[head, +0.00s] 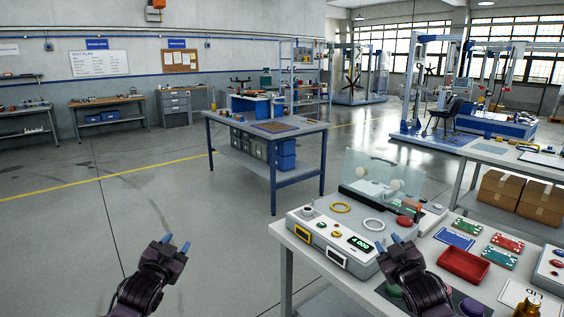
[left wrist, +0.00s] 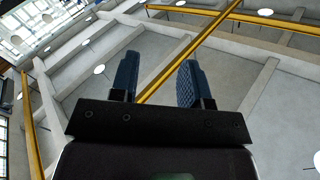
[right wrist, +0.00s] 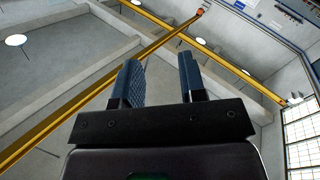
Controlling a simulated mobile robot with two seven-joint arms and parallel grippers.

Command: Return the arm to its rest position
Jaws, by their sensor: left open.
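My left gripper (head: 176,244) is over bare floor, left of the near workbench, with its blue fingertips pointing up. In the left wrist view its two fingers (left wrist: 158,80) stand apart with nothing between them. My right gripper (head: 388,244) also points up, in front of the grey control box (head: 335,262) on the near bench and hiding part of it. In the right wrist view its fingers (right wrist: 160,82) are apart and empty. Both wrist views look past the fingers at the ceiling and its yellow beams.
The near bench (head: 281,234) carries a red tray (head: 463,265), coloured cards (head: 454,238), a clear shield (head: 388,172) and a brass-coloured object (head: 527,307). A blue-framed table (head: 305,129) stands further back. Cardboard boxes (head: 500,190) sit under the right bench. Floor at left is clear.

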